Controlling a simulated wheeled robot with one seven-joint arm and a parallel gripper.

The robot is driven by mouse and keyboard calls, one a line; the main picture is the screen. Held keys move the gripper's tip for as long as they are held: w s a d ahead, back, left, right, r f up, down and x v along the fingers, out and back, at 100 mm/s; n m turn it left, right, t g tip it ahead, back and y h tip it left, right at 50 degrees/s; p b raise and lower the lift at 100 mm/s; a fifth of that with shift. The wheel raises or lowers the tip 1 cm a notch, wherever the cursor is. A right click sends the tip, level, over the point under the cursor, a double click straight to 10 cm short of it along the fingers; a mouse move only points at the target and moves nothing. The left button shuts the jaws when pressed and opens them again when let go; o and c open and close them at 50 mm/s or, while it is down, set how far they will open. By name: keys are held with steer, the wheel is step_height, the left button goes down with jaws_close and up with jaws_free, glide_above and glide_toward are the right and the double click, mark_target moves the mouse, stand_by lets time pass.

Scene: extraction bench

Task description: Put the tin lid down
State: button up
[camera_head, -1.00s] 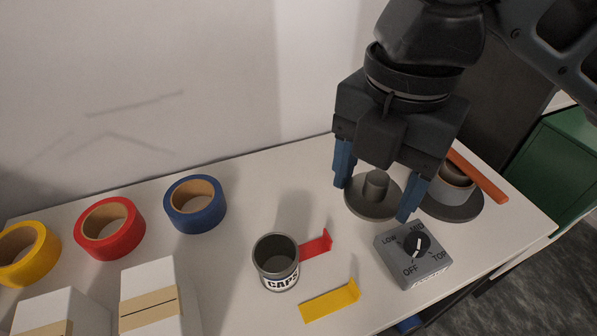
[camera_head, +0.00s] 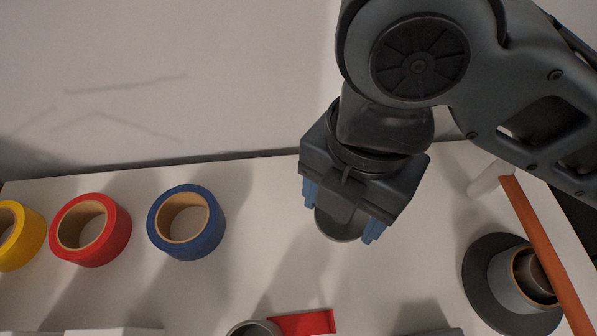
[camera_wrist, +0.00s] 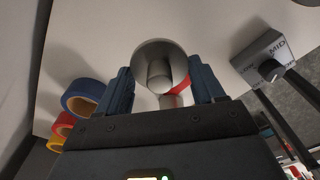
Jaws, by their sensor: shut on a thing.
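The tin lid (camera_head: 340,226) is a grey disc, mostly hidden under my gripper in the head view. In the wrist view the lid (camera_wrist: 150,52) shows a round knob at its centre and sits between the fingers. My gripper (camera_head: 341,213) points down and is shut on the lid, with a blue finger on either side of it. The lid appears held above the white bench; its exact height is hard to tell. The grey tin (camera_head: 252,328) is cut off at the bottom edge of the head view, nearer than the lid.
Blue (camera_head: 186,222), red (camera_head: 90,230) and yellow (camera_head: 20,236) tape rolls stand at left. A red bracket (camera_head: 303,322) lies beside the tin. A grey pot on a dark disc (camera_head: 483,282) and an orange bar (camera_head: 545,255) are at right. The bench around the lid is clear.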

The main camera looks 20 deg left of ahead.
steer(key=p, duration=0.1)
glide_above(288, 220)
step_height(288, 220, down, 4)
steer(key=shift+w+f, duration=0.1)
steer(key=shift+f, duration=0.15)
steer(key=shift+f+p, duration=0.35)
steer(key=shift+f, duration=1.65)
steer(key=o, duration=1)
steer(key=shift+f, duration=0.1)
steer(key=r, duration=0.4)
steer(key=r+b, duration=0.1)
steer(key=r, duration=0.7)
steer(key=shift+w+r, duration=0.15)
steer(key=shift+w, duration=0.15)
